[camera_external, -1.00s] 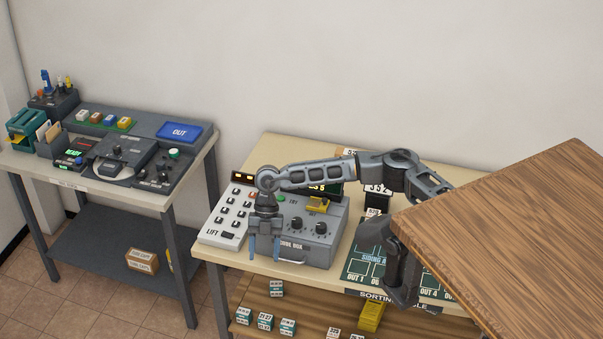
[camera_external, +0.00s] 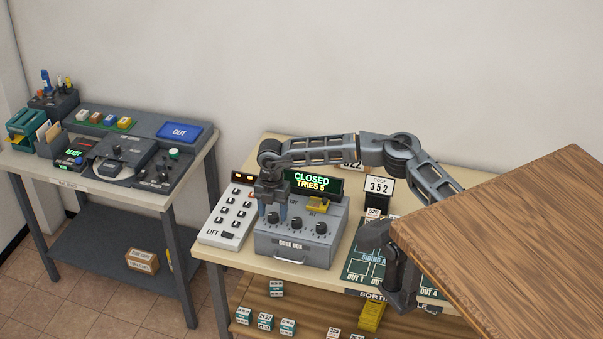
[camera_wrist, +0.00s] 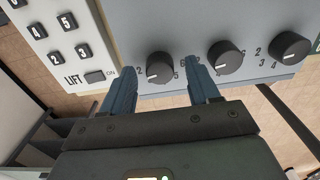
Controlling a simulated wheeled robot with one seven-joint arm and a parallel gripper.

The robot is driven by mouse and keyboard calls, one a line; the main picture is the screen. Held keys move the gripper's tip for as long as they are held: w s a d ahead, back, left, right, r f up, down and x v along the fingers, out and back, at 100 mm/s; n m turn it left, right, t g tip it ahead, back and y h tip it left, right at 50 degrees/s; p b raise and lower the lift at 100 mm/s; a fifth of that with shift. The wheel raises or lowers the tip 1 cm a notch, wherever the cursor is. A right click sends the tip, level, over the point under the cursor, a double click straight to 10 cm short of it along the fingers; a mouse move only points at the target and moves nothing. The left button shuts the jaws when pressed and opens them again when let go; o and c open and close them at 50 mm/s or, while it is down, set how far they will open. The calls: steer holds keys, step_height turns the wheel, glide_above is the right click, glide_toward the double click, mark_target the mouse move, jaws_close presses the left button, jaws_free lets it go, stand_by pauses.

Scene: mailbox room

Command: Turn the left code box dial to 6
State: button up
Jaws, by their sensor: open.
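The grey code box (camera_external: 292,249) stands on the middle table with three black dials on its sloped face. The left dial (camera_wrist: 160,67) shows in the wrist view, its light mark toward the lower left; I cannot tell its exact number. My gripper (camera_wrist: 162,69) is open, with one blue finger on each side of the left dial and not clearly touching it. In the external view my gripper (camera_external: 273,213) points down over that dial. The middle dial (camera_wrist: 225,57) and right dial (camera_wrist: 290,48) are to its right.
A white LIFT keypad (camera_external: 228,218) stands close left of the code box. A display (camera_external: 312,182) behind reads CLOSED, TRIES 5. A CODE card (camera_external: 379,187) reads 352. A yellow switch (camera_external: 318,204) sits behind the dials. A wooden top (camera_external: 510,235) is at the right.

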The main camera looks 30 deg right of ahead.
steer(key=shift+f, duration=0.5)
steer(key=shift+c, duration=0.2)
steer(key=c, duration=1)
